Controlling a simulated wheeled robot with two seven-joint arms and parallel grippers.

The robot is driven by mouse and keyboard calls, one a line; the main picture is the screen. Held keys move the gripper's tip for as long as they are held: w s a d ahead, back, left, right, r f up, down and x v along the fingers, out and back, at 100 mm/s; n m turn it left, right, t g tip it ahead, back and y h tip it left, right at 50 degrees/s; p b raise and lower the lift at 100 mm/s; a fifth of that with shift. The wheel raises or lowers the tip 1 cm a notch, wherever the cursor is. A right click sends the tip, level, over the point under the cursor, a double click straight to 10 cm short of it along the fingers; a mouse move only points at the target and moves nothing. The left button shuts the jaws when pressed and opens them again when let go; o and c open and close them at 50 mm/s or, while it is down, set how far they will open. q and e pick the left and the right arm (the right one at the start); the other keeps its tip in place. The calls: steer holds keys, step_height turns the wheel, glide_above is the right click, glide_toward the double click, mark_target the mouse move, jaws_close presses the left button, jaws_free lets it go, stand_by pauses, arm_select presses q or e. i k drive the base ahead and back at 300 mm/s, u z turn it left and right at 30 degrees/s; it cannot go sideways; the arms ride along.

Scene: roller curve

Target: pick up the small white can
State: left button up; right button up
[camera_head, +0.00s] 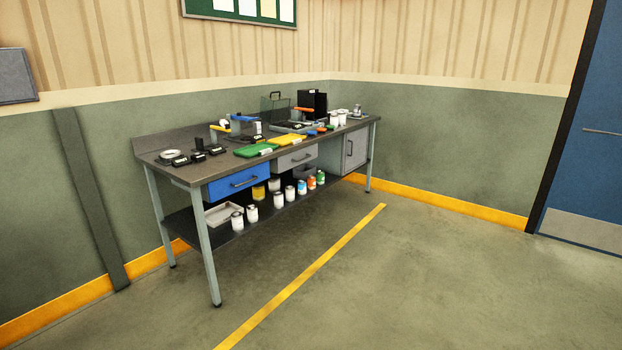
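Several small white cans stand upright on the lower shelf of the workbench: one at the front left (237,221), one beside it (252,213), one further right (278,199) and another past that (290,193). Two more white cans (334,118) stand on the bench top near its right end. I cannot tell which one the task means. Neither of my grippers is in view.
The workbench (191,172) stands against the wall, with a blue drawer (237,182) above the shelf. A grey tray (222,213) and coloured cans (311,182) share the shelf. The floor (420,270) in front is clear, crossed by a yellow line (305,275).

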mark_target(341, 115)
steer(key=z, duration=0.45)
steer(key=i, duration=2.65)
steer(key=z, duration=0.15)
steer(key=i, duration=2.55)
steer(key=u, duration=0.55)
steer(key=i, duration=1.45)
steer(key=u, duration=0.2)
